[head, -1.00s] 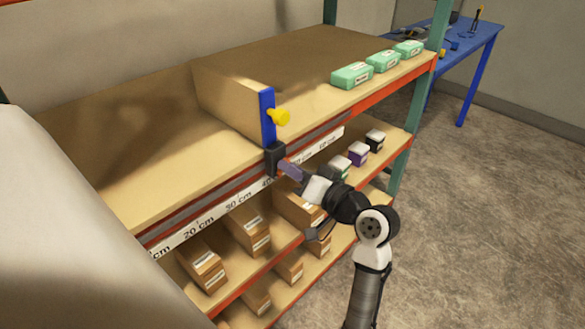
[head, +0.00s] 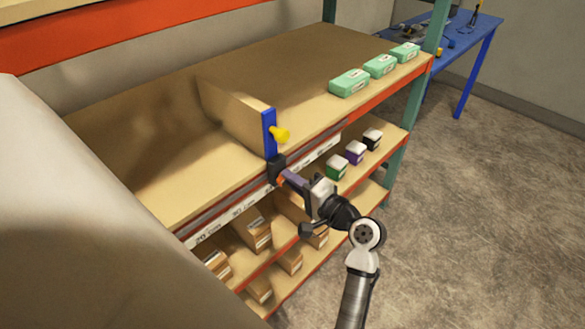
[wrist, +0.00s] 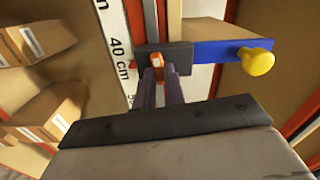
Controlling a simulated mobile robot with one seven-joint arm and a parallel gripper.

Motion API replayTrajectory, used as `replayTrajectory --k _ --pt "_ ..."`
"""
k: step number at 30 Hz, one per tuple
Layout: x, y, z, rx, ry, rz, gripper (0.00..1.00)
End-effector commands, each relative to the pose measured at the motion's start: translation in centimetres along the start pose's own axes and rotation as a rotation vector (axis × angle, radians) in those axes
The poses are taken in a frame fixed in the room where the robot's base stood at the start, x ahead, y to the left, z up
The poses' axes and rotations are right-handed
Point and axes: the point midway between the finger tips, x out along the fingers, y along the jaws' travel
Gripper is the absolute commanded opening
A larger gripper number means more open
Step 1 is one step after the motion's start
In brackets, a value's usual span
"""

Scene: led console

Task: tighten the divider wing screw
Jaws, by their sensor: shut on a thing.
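The divider (head: 232,115) stands upright on the upper shelf, with a blue front edge (head: 269,132) and a yellow knob (head: 280,134) on it. A dark clamp block (head: 277,168) sits below the blue edge, at the shelf's front rail. In the wrist view, a small orange piece, apparently the wing screw (wrist: 157,61), shows against the dark block (wrist: 180,57). My gripper (head: 285,178) reaches the block from the front. Its two fingers (wrist: 157,74) are close together on the orange piece, which they partly hide.
A scale strip (wrist: 120,48) runs along the shelf front, with "40 cm" beside the block. Green boxes (head: 349,83) stand at the upper shelf's right end. Cartons (head: 253,231) and small coloured containers (head: 355,152) fill the lower shelves near my arm. Floor at right is clear.

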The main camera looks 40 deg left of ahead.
Motion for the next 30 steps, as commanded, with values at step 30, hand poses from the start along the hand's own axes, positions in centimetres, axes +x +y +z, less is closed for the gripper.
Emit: replayTrajectory --k 30 --pt "-0.10 0.20 -0.04 0.158 0.002 0.001 0.28"
